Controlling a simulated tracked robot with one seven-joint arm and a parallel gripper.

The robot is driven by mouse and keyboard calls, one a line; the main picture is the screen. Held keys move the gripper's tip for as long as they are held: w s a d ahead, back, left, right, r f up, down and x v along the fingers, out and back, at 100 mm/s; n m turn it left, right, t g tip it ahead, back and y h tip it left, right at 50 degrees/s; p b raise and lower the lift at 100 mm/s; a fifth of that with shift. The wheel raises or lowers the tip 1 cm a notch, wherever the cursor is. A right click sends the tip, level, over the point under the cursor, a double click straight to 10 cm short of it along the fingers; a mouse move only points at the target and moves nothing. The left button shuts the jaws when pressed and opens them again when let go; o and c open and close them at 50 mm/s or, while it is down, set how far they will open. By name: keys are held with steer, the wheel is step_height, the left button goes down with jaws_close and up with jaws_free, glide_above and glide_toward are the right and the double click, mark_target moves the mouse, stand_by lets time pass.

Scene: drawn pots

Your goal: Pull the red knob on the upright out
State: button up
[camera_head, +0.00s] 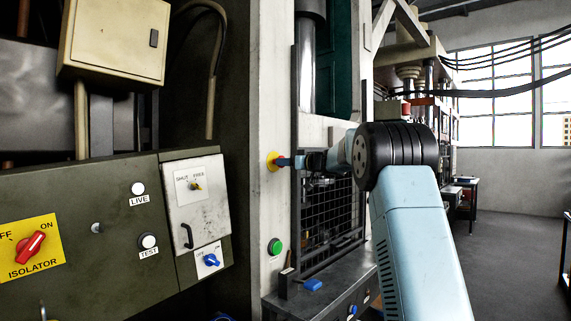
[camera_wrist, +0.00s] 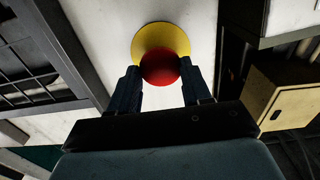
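The red knob sits on a round yellow plate on the pale upright. In the wrist view the knob (camera_wrist: 160,67) shows as a red dome in front of the yellow plate (camera_wrist: 158,37). In the head view the yellow plate (camera_head: 271,161) shows at the left edge of the gripper, and the knob is mostly hidden. My gripper (camera_wrist: 162,80) has its two dark fingers apart, one on each side of the knob's lower part. A gap seems to show between the right finger and the knob; contact at the left finger is unclear. The gripper (camera_head: 284,162) points left at the upright (camera_head: 272,100).
A green button (camera_head: 275,246) sits lower on the upright. A mesh guard (camera_head: 330,215) stands behind my arm, above a grey bench with a blue item (camera_head: 313,285). An olive control panel (camera_head: 80,230) with a red isolator switch (camera_head: 31,244) is at left. Open floor lies at right.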

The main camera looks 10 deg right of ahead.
steer(key=o, duration=0.4)
steer(key=v, duration=1.3)
steer(key=shift+s+d, duration=0.3)
